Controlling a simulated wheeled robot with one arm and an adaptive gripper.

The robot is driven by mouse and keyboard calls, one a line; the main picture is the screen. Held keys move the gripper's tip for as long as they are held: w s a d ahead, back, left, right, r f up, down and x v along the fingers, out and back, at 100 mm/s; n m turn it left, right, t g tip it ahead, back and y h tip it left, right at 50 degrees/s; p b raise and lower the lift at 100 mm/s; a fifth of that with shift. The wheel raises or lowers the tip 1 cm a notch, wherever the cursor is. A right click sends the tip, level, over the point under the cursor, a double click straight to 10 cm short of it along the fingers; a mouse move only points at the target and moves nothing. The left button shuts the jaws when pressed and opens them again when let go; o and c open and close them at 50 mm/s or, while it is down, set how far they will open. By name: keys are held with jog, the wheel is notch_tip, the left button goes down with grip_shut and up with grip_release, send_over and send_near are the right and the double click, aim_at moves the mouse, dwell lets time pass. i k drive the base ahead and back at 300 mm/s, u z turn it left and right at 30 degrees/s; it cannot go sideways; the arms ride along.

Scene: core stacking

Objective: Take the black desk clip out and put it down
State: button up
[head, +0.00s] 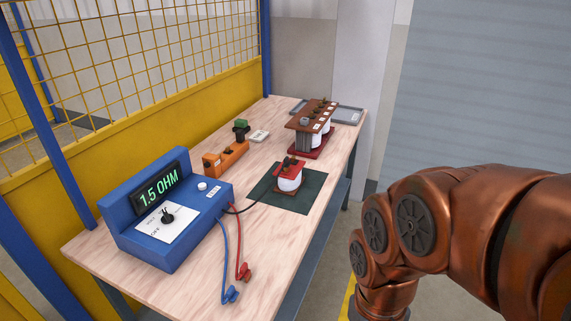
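A blue meter (165,210) with a green display reading 1.5 OHM stands at the left of the wooden table. A black lead (243,211) runs from it toward a small red-topped white coil (289,181) on a dark green mat (311,194). Small dark parts (290,163) sit on top of the coil; I cannot tell whether one is the black desk clip. A red clip (243,272) and a blue clip (230,294) lie on their leads near the table's front. My gripper is out of view; only my copper-coloured arm shows at the right.
An orange block (226,158), a dark block with a green top (241,131) and a small pale box (260,136) stand behind. A brown-topped rack of white coils (312,125) stands in front of a grey tray (347,114). A yellow mesh fence (140,150) borders the table's left.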

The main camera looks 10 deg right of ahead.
aim_at(287, 159)
jog(key=z, duration=1.25)
jog(key=i, duration=1.15)
jog(key=u, duration=3.15)
